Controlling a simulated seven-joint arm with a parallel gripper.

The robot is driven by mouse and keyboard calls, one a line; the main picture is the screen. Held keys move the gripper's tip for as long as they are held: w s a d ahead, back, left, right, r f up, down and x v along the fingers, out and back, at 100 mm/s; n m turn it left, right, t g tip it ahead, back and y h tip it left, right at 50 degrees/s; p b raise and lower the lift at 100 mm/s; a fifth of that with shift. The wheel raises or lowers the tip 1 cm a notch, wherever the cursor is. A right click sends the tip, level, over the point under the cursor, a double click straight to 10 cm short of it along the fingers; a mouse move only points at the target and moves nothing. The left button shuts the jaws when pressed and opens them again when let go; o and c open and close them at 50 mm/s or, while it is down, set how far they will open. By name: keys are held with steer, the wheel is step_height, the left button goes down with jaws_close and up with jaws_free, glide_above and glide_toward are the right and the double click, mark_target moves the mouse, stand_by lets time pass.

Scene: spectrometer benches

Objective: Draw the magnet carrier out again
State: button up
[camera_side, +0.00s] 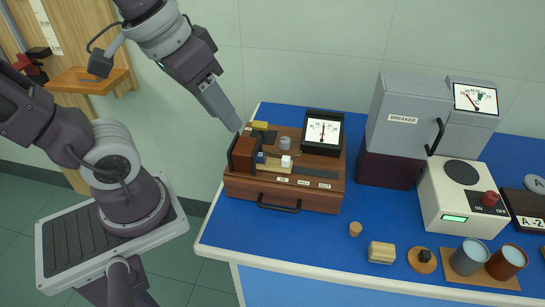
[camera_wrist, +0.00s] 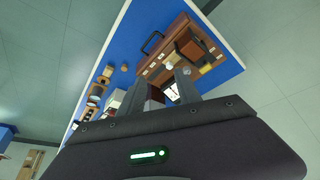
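A brown wooden bench unit (camera_side: 240,190) with a black front handle (camera_side: 279,207) stands on the blue table. It also shows in the wrist view (camera_wrist: 165,42). A dark brown block (camera_side: 246,154) rises at its left end. I cannot tell the carrier's outline apart from these parts. My gripper (camera_side: 236,124) hangs above the unit's left end, touching nothing. The wrist view shows its two fingers (camera_wrist: 160,93) apart and empty.
A dial meter (camera_side: 323,133) stands at the unit's back right. A grey BREAKER box (camera_side: 406,115) and a white ON/OFF box (camera_side: 462,200) stand further right. Small wooden pieces and two cups (camera_side: 468,257) lie in front. The table's left edge lies close to the unit.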

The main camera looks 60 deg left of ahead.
steer(key=w+a+f+n+g, duration=0.1)
steer(key=w+f+n+g, duration=0.2)
steer(key=w, duration=0.5)
steer(key=n+g, duration=0.2)
steer(key=n, duration=0.3)
glide_above(286, 157)
step_height(286, 157, down, 9)
step_height(286, 157, down, 7)
steer(key=shift+r, duration=0.1)
jaws_close()
steer(key=shift+r, duration=0.1)
